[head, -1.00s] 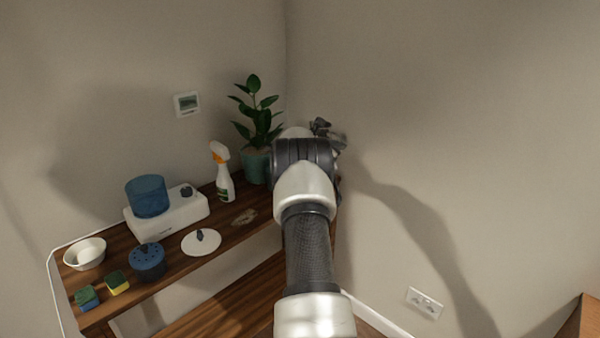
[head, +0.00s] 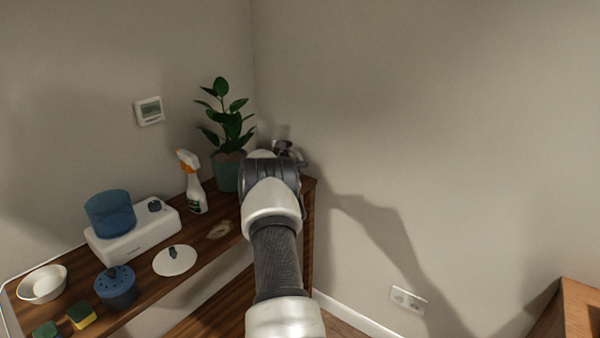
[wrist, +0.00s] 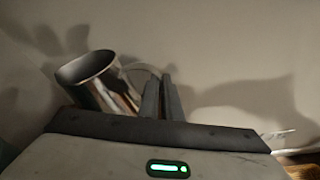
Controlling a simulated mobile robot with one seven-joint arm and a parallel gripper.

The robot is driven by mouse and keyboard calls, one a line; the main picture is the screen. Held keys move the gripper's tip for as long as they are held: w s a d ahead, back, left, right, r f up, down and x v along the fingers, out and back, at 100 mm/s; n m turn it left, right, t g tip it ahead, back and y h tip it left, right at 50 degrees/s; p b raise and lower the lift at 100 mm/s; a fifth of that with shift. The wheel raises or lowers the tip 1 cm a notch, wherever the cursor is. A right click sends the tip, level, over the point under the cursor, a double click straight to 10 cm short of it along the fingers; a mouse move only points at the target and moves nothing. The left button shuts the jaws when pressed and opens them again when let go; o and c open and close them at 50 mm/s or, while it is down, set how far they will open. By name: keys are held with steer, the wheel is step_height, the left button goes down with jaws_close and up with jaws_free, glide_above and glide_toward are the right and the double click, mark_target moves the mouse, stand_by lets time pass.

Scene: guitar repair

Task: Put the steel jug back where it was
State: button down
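The steel jug (wrist: 92,82) shows in the wrist view, left of my gripper's fingers (wrist: 162,97). It is a shiny open-topped cylinder, tilted in that view, with its handle (wrist: 140,70) curving toward the fingers. The two dark fingers are close together and appear shut on the handle; their exact contact is partly hidden. In the head view my gripper (head: 288,150) is beyond my wrist, near the right end of the wooden shelf (head: 232,243). My arm hides most of it, and the jug cannot be made out clearly there.
A potted plant (head: 227,172) and a spray bottle (head: 193,185) stand left of my arm. Farther left are a white appliance with a blue bowl (head: 135,235), a white lid (head: 175,260), a blue pot (head: 116,288), a white bowl (head: 43,284) and sponges (head: 82,315). Walls meet behind.

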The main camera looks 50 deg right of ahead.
steer(key=shift+f, duration=0.85)
steer(key=shift+f, duration=0.1)
steer(key=shift+f+b, duration=0.15)
steer(key=shift+b, duration=0.2)
steer(key=c, duration=2)
jaws_free()
steer(key=shift+r+p, duration=0.3)
steer(key=shift+p, duration=0.1)
steer(key=p+v, duration=0.1)
steer(key=v, duration=1.1)
steer(key=shift+f, duration=0.1)
